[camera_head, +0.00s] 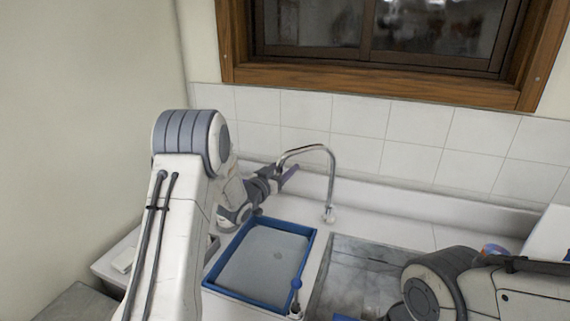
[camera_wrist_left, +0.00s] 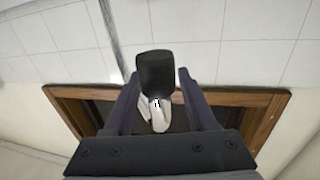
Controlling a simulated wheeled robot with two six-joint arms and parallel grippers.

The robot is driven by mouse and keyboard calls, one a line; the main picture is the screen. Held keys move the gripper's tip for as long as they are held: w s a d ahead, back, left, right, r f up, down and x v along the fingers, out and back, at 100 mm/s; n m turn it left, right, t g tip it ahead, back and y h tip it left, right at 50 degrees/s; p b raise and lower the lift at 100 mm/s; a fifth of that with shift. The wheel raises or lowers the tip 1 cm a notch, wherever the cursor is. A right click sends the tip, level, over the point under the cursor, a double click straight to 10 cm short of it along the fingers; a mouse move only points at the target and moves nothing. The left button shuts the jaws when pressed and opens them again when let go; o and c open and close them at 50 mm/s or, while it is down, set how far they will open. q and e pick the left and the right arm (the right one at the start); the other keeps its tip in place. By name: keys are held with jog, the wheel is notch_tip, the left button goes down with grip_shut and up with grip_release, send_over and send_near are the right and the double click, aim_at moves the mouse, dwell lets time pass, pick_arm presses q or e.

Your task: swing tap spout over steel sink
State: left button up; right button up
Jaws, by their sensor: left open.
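The tap (camera_head: 330,180) is a thin chrome gooseneck standing behind the basins, and its spout arcs to the left, over the back of the blue-rimmed tray. My left gripper (camera_head: 288,178) is open at the spout's hanging end. In the left wrist view, a dark cylinder with a shiny part (camera_wrist_left: 157,75), seemingly the spout end, shows between the open fingers of the left gripper (camera_wrist_left: 158,95); contact cannot be told. The steel sink (camera_head: 345,280) is a grey, streaky basin right of the tray, partly hidden by my right arm. My right gripper is out of view.
The blue-rimmed tray (camera_head: 311,250) with a grey inside lies left of the sink. A small dark-tipped object (camera_head: 296,284) stands at its right edge. The tiled wall (camera_head: 410,145) and wood-framed window (camera_head: 380,84) are close behind the tap. White counter (camera_head: 395,228) is clear right of the tap.

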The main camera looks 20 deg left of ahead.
pick_arm(q)
jog(key=shift+w, duration=0.15)
grip_shut()
dwell(1.4)
